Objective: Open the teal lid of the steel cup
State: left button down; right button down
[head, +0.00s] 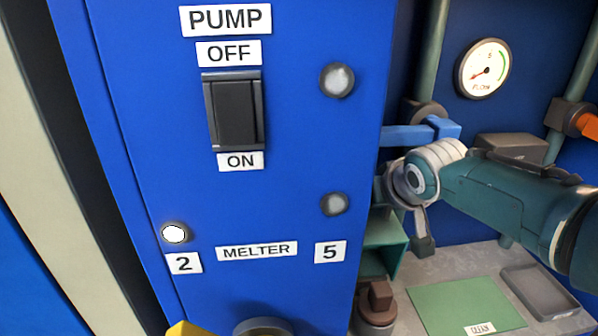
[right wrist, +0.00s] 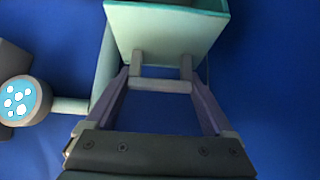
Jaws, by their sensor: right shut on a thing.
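In the right wrist view my right gripper (right wrist: 160,76) has its two fingers at either side of a grey U-shaped handle (right wrist: 160,86) and is shut on it. The handle joins a teal box-like piece (right wrist: 165,30) just ahead. A teal box shape also shows in the head view (head: 388,238), below the end of my right arm. My right gripper's fingers are hard to make out in the head view. I cannot clearly make out the steel cup or its teal lid. My left gripper is not in view.
A blue panel (head: 290,190) with a pump switch (head: 235,112) fills the left. A gauge (head: 482,69), pipes and a blue lever (head: 405,136) surround my right arm. A grey shelf below holds a green mat (head: 460,305) and a grey tray (head: 535,290).

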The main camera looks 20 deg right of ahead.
jog(key=shift+w+r, duration=0.2)
jog(key=shift+c, duration=0.8)
grip_release()
jog(key=shift+o, duration=0.8)
jog(key=shift+s+r, duration=0.1)
jog(key=shift+s, duration=0.05)
jog(key=p+v, duration=0.6)
jog(key=v, duration=0.3)
jog(key=shift+s+r, duration=0.2)
jog(key=shift+a+f, duration=0.1)
